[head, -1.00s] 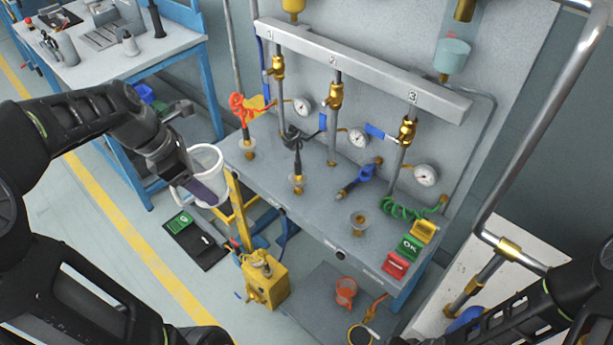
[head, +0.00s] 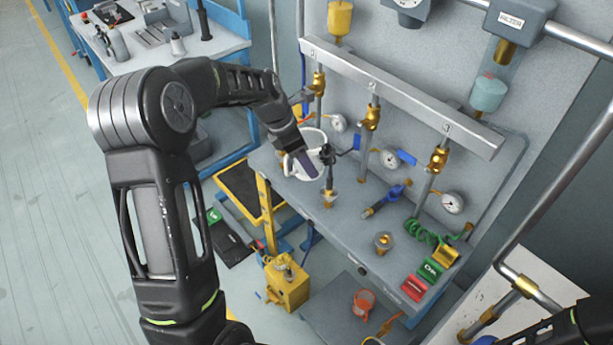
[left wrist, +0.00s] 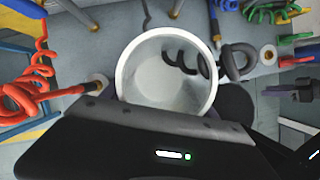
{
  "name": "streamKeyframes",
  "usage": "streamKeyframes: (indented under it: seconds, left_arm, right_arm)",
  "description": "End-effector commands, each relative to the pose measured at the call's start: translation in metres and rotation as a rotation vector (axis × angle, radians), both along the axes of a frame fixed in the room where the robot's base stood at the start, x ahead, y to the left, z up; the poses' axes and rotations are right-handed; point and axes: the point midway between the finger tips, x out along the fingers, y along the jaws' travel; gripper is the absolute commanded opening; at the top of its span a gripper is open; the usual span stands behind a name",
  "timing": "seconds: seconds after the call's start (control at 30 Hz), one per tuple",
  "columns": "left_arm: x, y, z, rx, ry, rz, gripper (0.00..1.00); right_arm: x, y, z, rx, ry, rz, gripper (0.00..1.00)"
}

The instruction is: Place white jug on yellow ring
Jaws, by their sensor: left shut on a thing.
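The white jug (head: 315,140) is in my left gripper (head: 300,158), over the left end of the grey bench. Its open mouth faces up, and it looks empty in the left wrist view (left wrist: 166,75). The gripper is shut on the jug's side nearest me; the fingertips are mostly hidden. I cannot tell whether the jug touches the bench. A thin yellow ring (head: 372,341) lies at the bottom edge of the head view, partly cut off, on a grey mat. My right arm shows at the lower right, but its gripper is out of view.
A black hose nozzle (head: 327,160) stands close right of the jug. A red coiled hose (left wrist: 40,70) is left of it in the wrist view. An orange jug (head: 364,302) stands on the grey mat (head: 325,322). A yellow pump (head: 287,284) stands before the bench.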

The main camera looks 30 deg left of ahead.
Motion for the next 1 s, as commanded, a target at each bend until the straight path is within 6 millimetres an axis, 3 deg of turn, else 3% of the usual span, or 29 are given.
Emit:
streamKeyframes:
  seconds: [0.2, 0.63, 0.9, 1.0]
  left_arm:
    - [0.0, 0.0, -0.032, -0.001, 0.0, 0.0, 0.23]
    - [0.0, 0.0, -0.04, 0.0, -0.001, -0.001, 0.23]
    - [-0.001, 0.0, -0.079, -0.002, 0.001, 0.0, 0.23]
    - [0.003, -0.001, -0.083, -0.001, 0.0, 0.0, 0.23]
  right_arm:
    - [-0.001, 0.0, 0.004, -0.001, 0.001, -0.001, 0.36]
    - [-0.001, 0.0, 0.005, -0.001, 0.002, 0.0, 0.36]
    - [-0.001, 0.0, 0.01, -0.002, 0.004, -0.001, 0.36]
    - [-0.002, -0.001, 0.017, -0.004, 0.006, -0.001, 0.36]
